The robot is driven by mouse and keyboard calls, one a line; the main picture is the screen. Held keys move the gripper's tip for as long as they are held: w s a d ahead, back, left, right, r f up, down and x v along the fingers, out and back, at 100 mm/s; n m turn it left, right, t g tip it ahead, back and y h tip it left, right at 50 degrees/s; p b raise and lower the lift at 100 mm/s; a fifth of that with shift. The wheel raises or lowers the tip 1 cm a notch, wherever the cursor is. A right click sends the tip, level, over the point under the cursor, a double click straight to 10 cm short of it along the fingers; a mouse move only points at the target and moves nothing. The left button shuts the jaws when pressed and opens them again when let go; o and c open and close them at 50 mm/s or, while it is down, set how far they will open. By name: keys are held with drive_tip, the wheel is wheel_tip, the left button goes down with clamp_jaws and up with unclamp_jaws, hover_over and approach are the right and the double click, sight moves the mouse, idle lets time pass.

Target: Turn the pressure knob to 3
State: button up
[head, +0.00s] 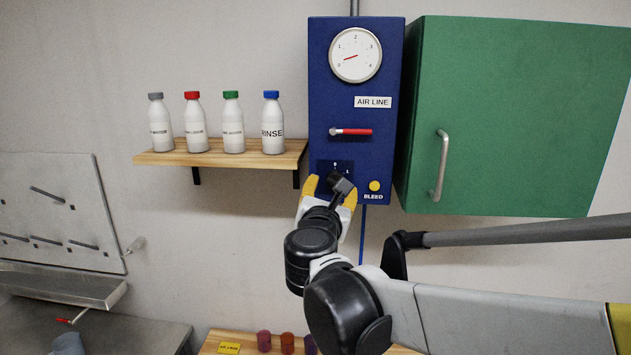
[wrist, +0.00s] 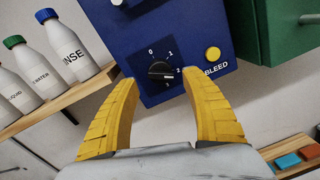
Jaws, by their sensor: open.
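The pressure knob (wrist: 160,71) is a black round knob on a dark plate low on the blue air line panel (wrist: 110,28). In the wrist view the numbers 0, 1 and 2 show around its upper and right side. A pale mark on the knob faces roughly right, but its exact number is hard to read. My gripper (wrist: 159,80) is open, with one yellow finger on each side below the knob and gaps to it. In the head view my gripper (head: 328,187) is in front of the panel's lower part and partly hides the knob.
A round gauge (head: 356,54) has its red needle low left, between 0 and 1. A red-handled lever (head: 351,132) and yellow BLEED button (head: 375,186) are nearby. A bottle shelf (head: 215,155) stands left, a green cabinet (head: 510,120) right.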

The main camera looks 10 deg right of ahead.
sight(332, 183)
drive_tip(key=shift+x, duration=1.5)
drive_tip(key=c, duration=1.2)
drive_tip(key=shift+m, duration=0.5)
drive_tip(key=m, duration=0.4)
drive_tip(key=shift+r+m, duration=0.1)
drive_tip(key=shift+m, duration=0.2)
drive_tip(key=m+b, duration=0.1)
drive_tip(key=m, duration=0.5)
drive_tip(key=shift+r+y, duration=0.15)
drive_tip(key=shift+y, duration=0.25)
drive_tip(key=o, duration=1.2)
drive_tip(key=shift+a, duration=0.1)
